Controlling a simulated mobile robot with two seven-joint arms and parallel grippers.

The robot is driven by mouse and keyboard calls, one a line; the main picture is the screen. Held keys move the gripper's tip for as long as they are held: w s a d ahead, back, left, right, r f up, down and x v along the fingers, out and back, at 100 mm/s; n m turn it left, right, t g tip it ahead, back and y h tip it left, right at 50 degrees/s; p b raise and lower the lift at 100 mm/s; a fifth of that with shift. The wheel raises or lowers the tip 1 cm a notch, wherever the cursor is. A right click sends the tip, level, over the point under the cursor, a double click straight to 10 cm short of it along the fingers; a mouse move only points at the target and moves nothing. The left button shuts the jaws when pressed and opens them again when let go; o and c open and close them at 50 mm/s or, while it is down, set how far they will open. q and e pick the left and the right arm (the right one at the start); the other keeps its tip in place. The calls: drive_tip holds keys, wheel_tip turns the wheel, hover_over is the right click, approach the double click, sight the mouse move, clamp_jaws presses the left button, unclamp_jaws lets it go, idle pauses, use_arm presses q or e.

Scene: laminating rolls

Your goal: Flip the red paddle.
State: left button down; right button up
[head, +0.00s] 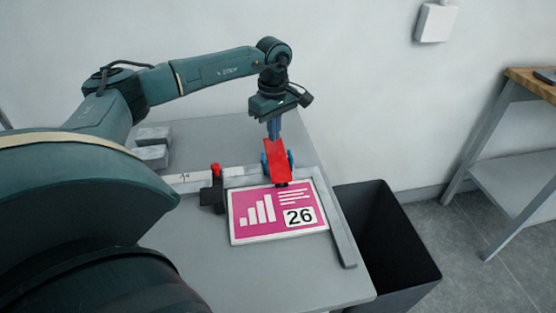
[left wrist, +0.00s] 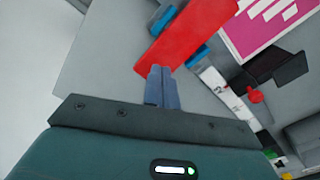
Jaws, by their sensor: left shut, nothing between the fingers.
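The red paddle (head: 278,162) stands tilted at the back edge of a pink printed sheet (head: 250,202), between blue parts (head: 291,160) on its two sides. My left gripper (head: 273,136) points down at the paddle's upper end, its blue-grey fingers shut and empty. My right gripper is not in view.
A black stop with a red knob (head: 214,189) sits on a ruler rail (head: 190,178) left of the sheet. Grey blocks (head: 151,156) lie at the back left. A metal bar (head: 337,229) borders the sheet's right side. A dark bin (head: 385,240) stands beyond the table's right edge.

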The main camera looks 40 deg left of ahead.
use_arm(q)
drive_tip(key=shift+f+b, duration=0.65)
drive_tip(key=shift+f, duration=0.6)
drive_tip(key=shift+r, duration=0.1)
wheel_tip(320, 180, up, 7)
drive_tip(key=p, duration=0.6)
idle(0.4)
idle(0.5)
